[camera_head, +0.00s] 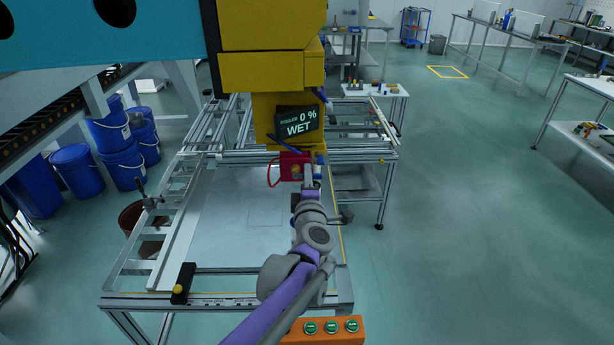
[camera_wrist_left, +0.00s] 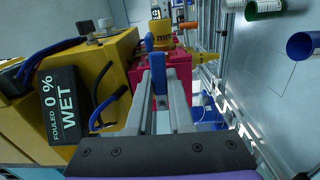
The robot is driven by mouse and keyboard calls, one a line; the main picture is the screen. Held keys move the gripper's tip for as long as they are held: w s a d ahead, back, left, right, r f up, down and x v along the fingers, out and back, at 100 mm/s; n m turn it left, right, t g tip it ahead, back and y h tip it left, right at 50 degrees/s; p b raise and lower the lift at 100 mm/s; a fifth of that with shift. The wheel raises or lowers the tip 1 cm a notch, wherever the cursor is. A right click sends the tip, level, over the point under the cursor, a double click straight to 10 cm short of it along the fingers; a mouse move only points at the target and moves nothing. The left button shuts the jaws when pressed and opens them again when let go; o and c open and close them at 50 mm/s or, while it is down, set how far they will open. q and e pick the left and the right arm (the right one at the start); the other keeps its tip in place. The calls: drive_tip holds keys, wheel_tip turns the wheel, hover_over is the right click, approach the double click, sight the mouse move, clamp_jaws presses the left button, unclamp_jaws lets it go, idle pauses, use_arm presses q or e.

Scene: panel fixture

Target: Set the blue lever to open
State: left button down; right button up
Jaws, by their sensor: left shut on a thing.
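The blue lever (camera_wrist_left: 149,42) stands upright in front of a red box, between the fingers of my left gripper (camera_wrist_left: 158,90) in the left wrist view. My left gripper is shut on the lever. In the head view my left gripper (camera_head: 309,172) reaches up to the right side of the red box (camera_head: 288,168), under the yellow machine (camera_head: 270,70). The lever is small and mostly hidden there. The red box also shows in the left wrist view (camera_wrist_left: 180,70). My right gripper is not in view.
A dark display (camera_wrist_left: 62,105) reading "FOULED 0 % WET" sits on the yellow machine beside the gripper. Blue hoses lie close by. An aluminium frame table (camera_head: 230,215) spreads below. Blue drums (camera_head: 120,165) stand at left. An orange button box (camera_head: 365,330) is at the bottom.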

use_arm(q)
drive_tip(key=shift+r+n, duration=0.1)
drive_tip(key=shift+n, duration=0.3)
drive_tip(key=c, duration=0.8)
unclamp_jaws()
drive_tip(key=s, duration=1.1)
drive_tip(key=shift+r, duration=0.1)
